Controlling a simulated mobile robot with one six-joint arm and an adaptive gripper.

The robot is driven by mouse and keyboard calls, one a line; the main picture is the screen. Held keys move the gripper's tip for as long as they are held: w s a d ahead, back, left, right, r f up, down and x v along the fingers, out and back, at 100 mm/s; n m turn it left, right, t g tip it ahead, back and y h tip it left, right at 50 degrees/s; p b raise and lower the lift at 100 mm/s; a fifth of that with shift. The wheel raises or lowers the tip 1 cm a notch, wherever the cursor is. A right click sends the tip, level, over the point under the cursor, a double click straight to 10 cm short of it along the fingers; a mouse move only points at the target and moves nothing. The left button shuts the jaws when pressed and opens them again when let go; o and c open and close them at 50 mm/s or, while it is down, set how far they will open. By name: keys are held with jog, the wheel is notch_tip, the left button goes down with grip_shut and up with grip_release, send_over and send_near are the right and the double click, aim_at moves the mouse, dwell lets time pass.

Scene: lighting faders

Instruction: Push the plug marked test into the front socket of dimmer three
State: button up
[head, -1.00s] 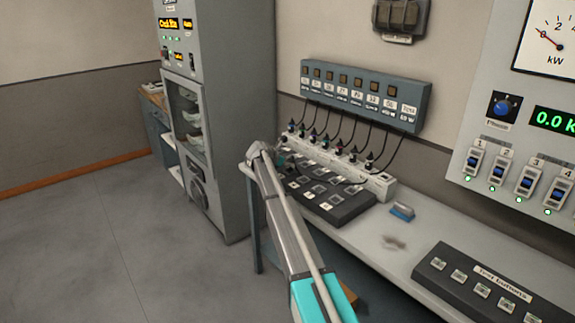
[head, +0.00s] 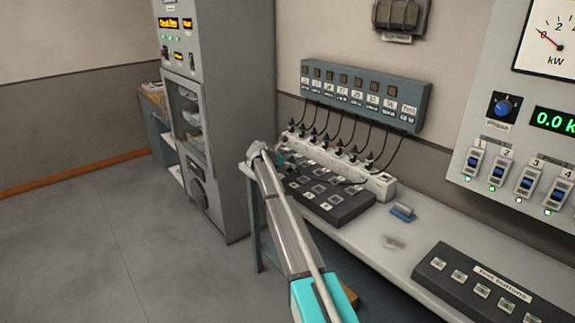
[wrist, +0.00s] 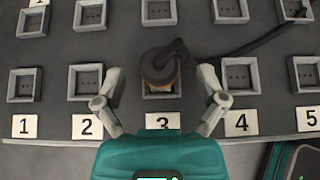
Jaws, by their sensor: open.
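In the wrist view, a dark round plug (wrist: 158,67) with a tan side stands over the front socket (wrist: 161,93) above the label 3. It hides most of that socket, and I cannot tell how deep it sits. Its mark is not readable. My gripper (wrist: 160,72) is open, with one finger on each side of the plug and a gap on both sides. The dark socket board (head: 348,212) lies on the bench in the head view. My gripper is mostly hidden there behind my arm.
A dark cable (wrist: 250,45) runs from the plug to the upper right. Neighbouring front sockets 2 (wrist: 90,80) and 4 (wrist: 239,75) are empty. A white power strip (head: 378,184) with several plugs stands behind the board.

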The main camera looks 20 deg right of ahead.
jog(key=shift+r+p, duration=6.6)
jog(key=shift+r, duration=0.1)
jog(key=shift+s+d+f, duration=0.15)
jog(key=shift+s+d, duration=0.5)
jog(key=shift+d, duration=0.3)
jog(key=shift+s+d+f, duration=0.1)
jog(key=shift+s+d, duration=0.5)
jog(key=shift+d, duration=0.3)
jog(key=s+a+f+m+g+y, duration=0.1)
jog(key=s+a+m, duration=0.6)
jog(key=s, duration=1)
jog(key=s+a+f+m+g+y, duration=0.1)
jog(key=s+a+f+m+y, duration=0.3)
jog(key=s, duration=1.3)
jog(key=s+a+f+m+g+y, duration=0.2)
jog(key=s+a+m+y, duration=0.3)
jog(key=s+a+m, duration=0.5)
jog(key=s+f+m, duration=0.1)
jog(key=s, duration=0.6)
jog(key=shift+a, duration=0.2)
